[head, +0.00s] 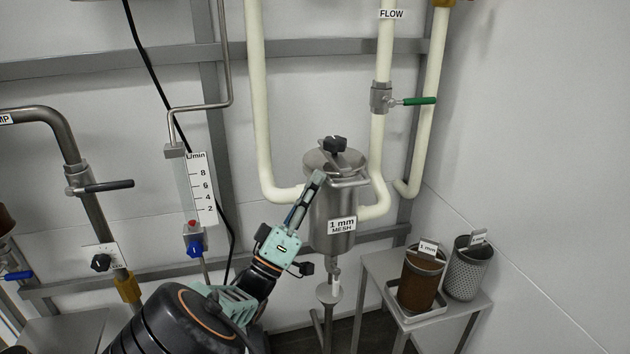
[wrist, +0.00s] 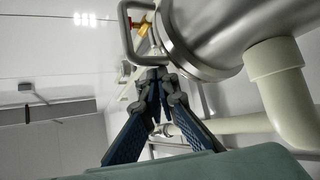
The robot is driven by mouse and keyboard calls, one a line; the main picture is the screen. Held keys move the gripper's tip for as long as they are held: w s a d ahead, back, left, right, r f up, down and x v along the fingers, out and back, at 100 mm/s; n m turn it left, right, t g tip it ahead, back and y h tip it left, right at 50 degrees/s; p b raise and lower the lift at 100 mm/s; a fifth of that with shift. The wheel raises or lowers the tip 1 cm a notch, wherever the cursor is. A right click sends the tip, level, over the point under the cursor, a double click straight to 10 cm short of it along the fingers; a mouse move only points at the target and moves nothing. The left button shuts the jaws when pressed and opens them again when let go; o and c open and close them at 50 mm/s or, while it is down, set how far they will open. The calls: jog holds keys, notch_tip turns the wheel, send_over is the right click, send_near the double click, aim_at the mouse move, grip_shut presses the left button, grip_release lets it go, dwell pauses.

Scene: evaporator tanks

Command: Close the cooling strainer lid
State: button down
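The cooling strainer (head: 322,208) is an upright steel cylinder labelled "1 mm MESH"; it also shows close up in the wrist view (wrist: 225,30). Its round lid (head: 318,158) lies over the top, with a clamp bar and a black knob (head: 334,144). I cannot tell whether the lid is fully seated. A bent steel handle (head: 350,184) sticks out at the front rim and shows in the wrist view (wrist: 126,40). My gripper (head: 319,176) is at the strainer's front left, near the handle's left end. Its fingertips (wrist: 157,82) converge with nothing visible between them; contact with the handle is unclear.
Cream pipes (head: 262,110) flank the strainer. A green-handled valve (head: 418,101) is up right. A small steel table (head: 428,318) at right holds a brown basket (head: 418,282) and a perforated grey basket (head: 467,272). A flow meter (head: 201,190) stands left.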

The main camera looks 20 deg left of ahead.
jog(key=shift+w+d+f, duration=0.1)
jog(key=shift+d+f, duration=0.1)
jog(key=shift+f, duration=0.15)
